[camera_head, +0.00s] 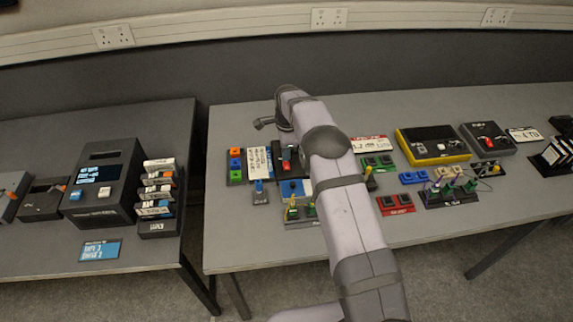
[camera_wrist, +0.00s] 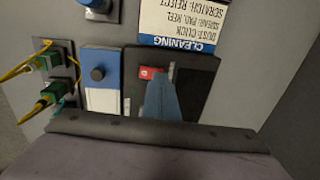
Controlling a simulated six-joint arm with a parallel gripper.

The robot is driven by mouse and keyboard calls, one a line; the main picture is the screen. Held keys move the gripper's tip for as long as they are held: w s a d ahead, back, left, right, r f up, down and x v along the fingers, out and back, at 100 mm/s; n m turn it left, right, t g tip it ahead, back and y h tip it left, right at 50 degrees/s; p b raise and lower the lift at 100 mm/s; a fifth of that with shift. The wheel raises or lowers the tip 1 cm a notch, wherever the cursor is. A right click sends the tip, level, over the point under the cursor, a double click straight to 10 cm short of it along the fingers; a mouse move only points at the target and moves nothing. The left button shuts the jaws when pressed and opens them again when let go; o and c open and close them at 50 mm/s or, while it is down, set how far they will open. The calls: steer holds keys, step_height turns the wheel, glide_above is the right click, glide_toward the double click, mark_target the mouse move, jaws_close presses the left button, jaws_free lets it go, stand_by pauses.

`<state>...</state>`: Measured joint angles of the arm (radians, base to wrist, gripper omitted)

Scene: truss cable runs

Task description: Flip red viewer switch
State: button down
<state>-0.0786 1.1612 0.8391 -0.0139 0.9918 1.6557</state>
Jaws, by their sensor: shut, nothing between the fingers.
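A dark viewer box with a small red switch (camera_wrist: 147,72) lies under my gripper in the wrist view. The red part also shows in the head view (camera_head: 287,154), beside my arm. My gripper (camera_wrist: 159,78) is shut and empty; its blue-grey fingers point down at the box, with the tip just beside the red switch, partly covering the box. I cannot tell whether the tip touches the switch. In the head view my arm hides most of the gripper.
A blue-and-white panel with a dark knob (camera_wrist: 97,74) stands close beside the box. A cleaning card (camera_wrist: 182,22) lies beyond it. Green connectors with yellow cables (camera_wrist: 50,62) are at the left. More devices, such as a yellow-edged box (camera_head: 433,146), stand to the right.

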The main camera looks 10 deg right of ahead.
steer(key=shift+f+b, duration=0.5)
steer(key=shift+f, duration=0.35)
stand_by(1.1)
steer(key=shift+s+r, duration=0.1)
step_height(320, 180, up, 7)
steer(key=p, duration=0.4)
stand_by(0.4)
stand_by(0.3)
